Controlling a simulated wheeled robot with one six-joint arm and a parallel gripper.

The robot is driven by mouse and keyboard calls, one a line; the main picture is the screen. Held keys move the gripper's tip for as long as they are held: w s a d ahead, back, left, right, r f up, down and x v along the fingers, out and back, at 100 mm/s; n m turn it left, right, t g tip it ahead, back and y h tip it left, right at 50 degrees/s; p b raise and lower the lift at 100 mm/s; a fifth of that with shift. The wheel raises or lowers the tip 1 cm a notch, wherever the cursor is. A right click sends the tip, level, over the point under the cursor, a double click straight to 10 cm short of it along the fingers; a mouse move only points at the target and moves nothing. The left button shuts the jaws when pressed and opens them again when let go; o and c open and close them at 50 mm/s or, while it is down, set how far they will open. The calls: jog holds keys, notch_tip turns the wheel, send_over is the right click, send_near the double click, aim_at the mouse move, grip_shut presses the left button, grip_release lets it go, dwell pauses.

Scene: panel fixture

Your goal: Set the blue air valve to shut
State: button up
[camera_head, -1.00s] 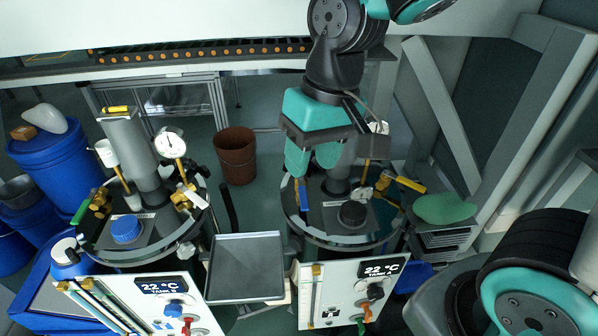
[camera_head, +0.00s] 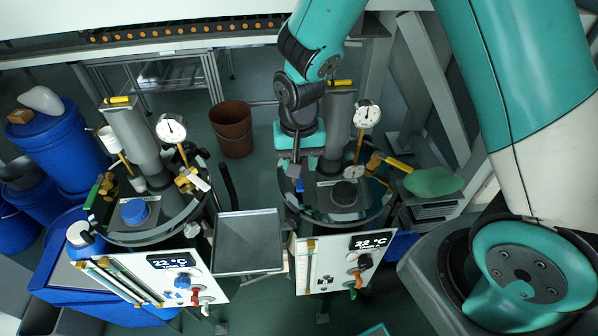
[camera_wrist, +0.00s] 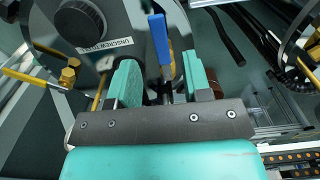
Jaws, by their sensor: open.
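The blue air valve lever (camera_head: 299,185) is on the left of the right-hand tank's lid, just below my gripper (camera_head: 298,164). In the wrist view the blue lever (camera_wrist: 159,38) points up the picture, with its lower end between the two teal fingers of my gripper (camera_wrist: 160,62). The fingers are open, with a visible gap on each side of the lever. I cannot tell whether either finger touches it. The valve body under the lever is mostly hidden by the gripper.
A black cap (camera_head: 344,193), a gauge (camera_head: 367,116) and a yellow-handled valve (camera_head: 398,164) crowd the same lid. A grey tray (camera_head: 248,243) stands between the tanks. The left tank carries a similar gauge (camera_head: 171,129) and a blue cap (camera_head: 135,211).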

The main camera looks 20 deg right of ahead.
jog(key=shift+f, duration=2.3)
jog(key=shift+c, duration=0.3)
grip_shut()
